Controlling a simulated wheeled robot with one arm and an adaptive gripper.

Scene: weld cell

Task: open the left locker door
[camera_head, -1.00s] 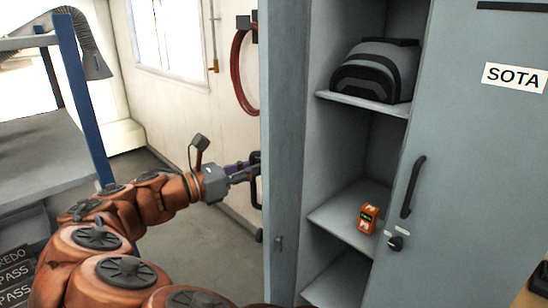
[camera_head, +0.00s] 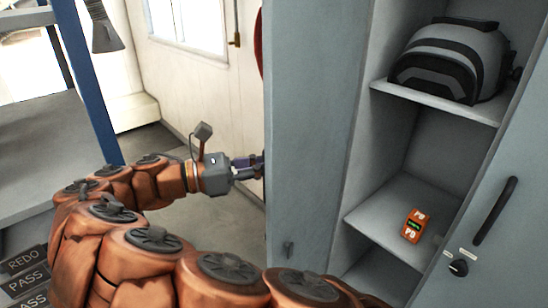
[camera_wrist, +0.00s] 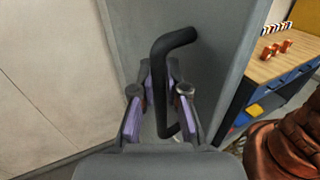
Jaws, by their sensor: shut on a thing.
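The left locker door (camera_head: 312,130) stands swung wide open in the head view, its inner face towards me and the locker interior exposed. My gripper (camera_head: 256,167) is at the door's far side, its tips partly hidden by the door edge. In the wrist view my gripper (camera_wrist: 160,85) has its purple-padded fingers on either side of the black bar handle (camera_wrist: 166,115) and is shut on it. The door's outer face (camera_wrist: 215,50) shows behind the handle. The handle is hidden by the door in the head view.
Inside the locker, a grey-black bag (camera_head: 455,62) sits on the upper shelf and an orange device (camera_head: 414,226) on the lower one. The right locker door (camera_head: 515,240) is at the right. A blue-posted rack (camera_head: 88,85) stands left. A workbench (camera_wrist: 280,62) shows in the wrist view.

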